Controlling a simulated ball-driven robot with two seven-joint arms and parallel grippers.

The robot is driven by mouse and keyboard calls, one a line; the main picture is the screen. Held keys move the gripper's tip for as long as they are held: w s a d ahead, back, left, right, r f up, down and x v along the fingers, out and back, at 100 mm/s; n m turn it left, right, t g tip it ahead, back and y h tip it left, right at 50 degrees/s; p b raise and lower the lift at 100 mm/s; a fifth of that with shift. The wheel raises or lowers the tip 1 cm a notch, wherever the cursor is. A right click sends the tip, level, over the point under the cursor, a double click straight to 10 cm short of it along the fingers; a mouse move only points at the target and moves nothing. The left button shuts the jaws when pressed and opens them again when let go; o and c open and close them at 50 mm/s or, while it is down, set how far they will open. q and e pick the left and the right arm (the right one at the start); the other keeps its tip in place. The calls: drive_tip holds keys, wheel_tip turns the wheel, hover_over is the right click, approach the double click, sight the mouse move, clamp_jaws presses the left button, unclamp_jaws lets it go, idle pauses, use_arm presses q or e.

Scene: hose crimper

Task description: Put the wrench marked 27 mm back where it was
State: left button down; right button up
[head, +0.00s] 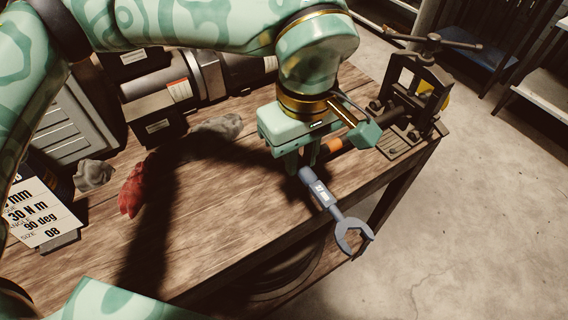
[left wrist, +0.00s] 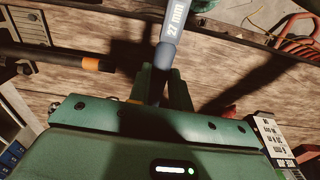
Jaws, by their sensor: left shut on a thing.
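The wrench (head: 323,192) has a blue-grey handle with a white marking ending in "mm"; its digits are small and I cannot read them surely. My left gripper (head: 303,165) is shut on the far end of the handle. In the left wrist view the handle (left wrist: 170,35) rises from between the fingers of my left gripper (left wrist: 160,88). I cannot tell whether the wrench touches the table. My right gripper is not in view.
A hose crimper (head: 412,100) stands at the table's right end, with a dark bar with an orange band (head: 334,146) beside my left gripper. A red cloth (head: 131,192), grey rags (head: 217,127) and a sign (head: 38,213) are on the left. The wooden table (head: 230,225) is clear at front centre.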

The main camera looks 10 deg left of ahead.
use_arm(q)
drive_tip(key=shift+w, duration=0.15)
drive_tip(key=w+a+f, duration=0.2)
drive_tip(key=w, duration=0.1)
drive_tip(key=w+a+f+b, duration=0.1)
drive_tip(key=w+a+f, duration=0.1)
drive_tip(key=w+f, duration=0.1)
drive_tip(key=w+a+f, duration=0.2)
drive_tip(key=w+f, duration=0.1)
drive_tip(key=w, duration=0.2)
drive_tip(key=shift+f+b, duration=0.25)
drive_tip(key=shift+b, duration=0.15)
drive_tip(key=shift+w+a+f, duration=0.15)
drive_tip(key=shift+w+f, duration=0.25)
drive_tip(key=shift+f, duration=0.15)
drive_tip(key=f, duration=0.1)
drive_tip(key=f+b, duration=0.1)
drive_tip(key=f, duration=0.1)
drive_tip(key=shift+w+a+f, duration=0.15)
drive_tip(key=shift+w+f, duration=0.05)
drive_tip(key=shift+f, duration=0.05)
drive_tip(key=shift+f, duration=0.1)
